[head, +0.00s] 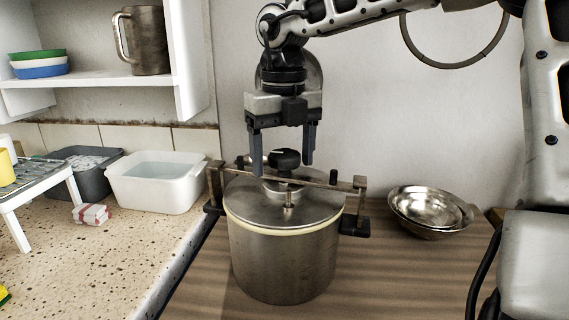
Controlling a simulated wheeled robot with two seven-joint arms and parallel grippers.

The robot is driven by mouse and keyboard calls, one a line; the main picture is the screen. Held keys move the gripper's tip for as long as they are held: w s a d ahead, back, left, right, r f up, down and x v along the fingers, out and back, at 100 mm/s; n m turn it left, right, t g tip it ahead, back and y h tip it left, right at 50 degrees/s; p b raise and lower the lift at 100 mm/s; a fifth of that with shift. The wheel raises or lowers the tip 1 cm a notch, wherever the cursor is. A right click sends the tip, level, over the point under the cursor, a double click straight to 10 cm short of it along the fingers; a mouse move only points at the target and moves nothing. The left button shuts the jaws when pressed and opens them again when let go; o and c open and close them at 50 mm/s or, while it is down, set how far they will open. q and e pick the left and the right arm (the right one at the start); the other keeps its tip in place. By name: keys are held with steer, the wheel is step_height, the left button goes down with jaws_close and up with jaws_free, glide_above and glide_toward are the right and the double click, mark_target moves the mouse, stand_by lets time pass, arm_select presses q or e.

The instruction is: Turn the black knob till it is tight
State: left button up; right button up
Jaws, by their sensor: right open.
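The black knob (285,158) sits on top of the clamp bar (318,181) that crosses the lid of a large steel pot (282,257). My right gripper (282,168) comes down from above, pointing downward. Its two fingers are open, one to the left and one to the right of the knob, with gaps visible on both sides. I cannot tell whether the fingers are exactly level with the knob in depth. My left gripper is not in view.
The pot stands on a wooden surface. Nested metal bowls (431,209) are to its right. A shelf holds a metal jug (147,42) and stacked bowls (39,65).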

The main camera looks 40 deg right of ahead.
steer(key=n+p, duration=0.2)
steer(key=n, duration=0.2)
steer(key=shift+r, duration=0.2)
steer(key=n+p, duration=0.1)
steer(key=n, duration=0.3)
steer(key=shift+p, duration=0.3)
steer(key=n+p, duration=0.1)
steer(key=n, duration=0.5)
steer(key=n+p, duration=0.1)
steer(key=n, duration=0.1)
steer(key=shift+f, duration=0.25)
